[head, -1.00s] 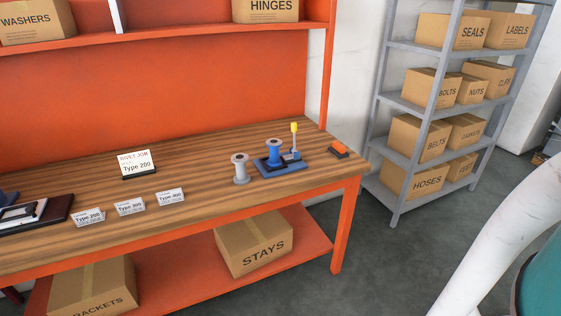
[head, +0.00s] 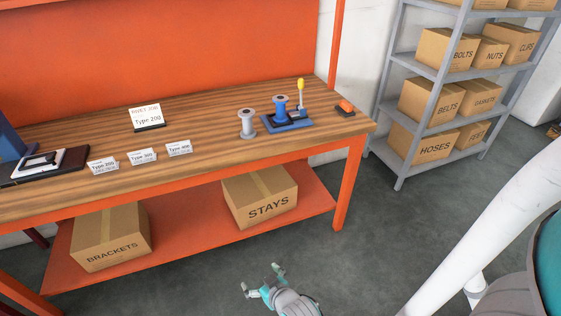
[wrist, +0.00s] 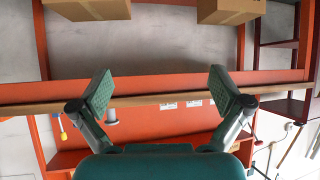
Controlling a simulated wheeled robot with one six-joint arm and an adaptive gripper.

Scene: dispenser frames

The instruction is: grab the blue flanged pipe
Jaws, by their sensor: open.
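The blue flanged pipe (head: 281,108) stands upright on a blue base plate (head: 298,124) near the right end of the wooden workbench in the head view. A yellow-topped lever (head: 301,88) rises beside it. A grey flanged pipe (head: 247,123) stands just left of it. My gripper (head: 262,279) is low in front of the bench, over the floor and well apart from the pipe. In the wrist view my gripper (wrist: 162,92) has its fingers spread wide with nothing between them. That view looks upside down; I cannot make out the blue pipe there.
The workbench (head: 200,160) has a front edge and a lower shelf holding boxes of stays (head: 258,196) and brackets (head: 112,236). Type cards (head: 142,156) and a sign (head: 147,117) stand on top. An orange item (head: 345,106) lies near the right corner. A grey rack (head: 405,140) stands right.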

